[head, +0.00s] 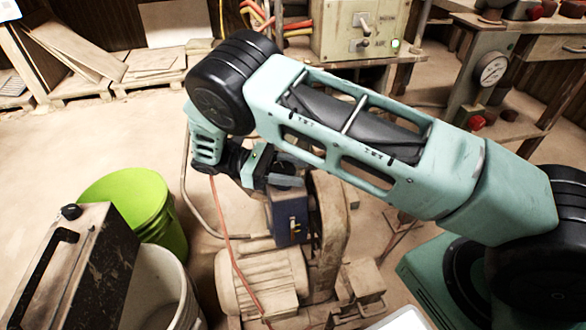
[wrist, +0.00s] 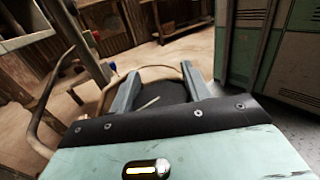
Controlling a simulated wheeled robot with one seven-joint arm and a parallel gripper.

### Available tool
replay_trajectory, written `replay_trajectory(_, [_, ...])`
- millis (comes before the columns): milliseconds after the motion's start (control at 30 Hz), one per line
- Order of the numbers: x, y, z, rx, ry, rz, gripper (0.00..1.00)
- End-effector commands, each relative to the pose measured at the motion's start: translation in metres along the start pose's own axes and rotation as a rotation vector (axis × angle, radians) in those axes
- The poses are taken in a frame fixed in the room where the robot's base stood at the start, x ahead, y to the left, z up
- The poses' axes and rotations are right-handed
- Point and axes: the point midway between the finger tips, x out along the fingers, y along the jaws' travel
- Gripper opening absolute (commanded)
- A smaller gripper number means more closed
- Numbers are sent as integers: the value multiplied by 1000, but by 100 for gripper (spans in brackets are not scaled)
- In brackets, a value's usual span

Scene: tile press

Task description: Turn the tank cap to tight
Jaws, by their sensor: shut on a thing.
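The tank cap (wrist: 163,93) is a dark round disc with a pale line on its top, seen in the wrist view. My gripper (wrist: 162,82) has one grey finger on each side of it and is shut on it. In the head view my gripper (head: 284,172) points toward the dark cap (head: 287,181), above a small dark blue box (head: 291,218) on a dusty machine. My fingers and arm hide part of the cap there. I cannot read any tight mark or tell how far the cap is turned.
The machine's ribbed motor (head: 262,282) stands below, with an orange cable running past. A green bucket (head: 128,190) and a pale bucket (head: 160,285) stand at left beside a dark case (head: 75,270). A control box (head: 360,30) stands behind. Open floor lies at left.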

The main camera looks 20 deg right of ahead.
Motion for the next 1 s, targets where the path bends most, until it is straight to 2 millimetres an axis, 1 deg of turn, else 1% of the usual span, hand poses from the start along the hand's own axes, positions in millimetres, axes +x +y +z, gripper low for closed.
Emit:
replay_trajectory(233, [0,-1,-1,-1,0,0,25])
replay_trajectory(267, [0,-1,-1,-1,0,0,54])
replay_trajectory(300, [0,-1,-1,-1,0,1,65])
replay_trajectory(333, [0,-1,-1,-1,0,1,70])
replay_trajectory(567, [0,0,0,0,0,1,70])
replay_trajectory(667, [0,0,4,0,1,1,70])
replay_trajectory(767, [0,0,16,0,2,0,70])
replay_trajectory(1000, [0,0,62,0,2,1,70])
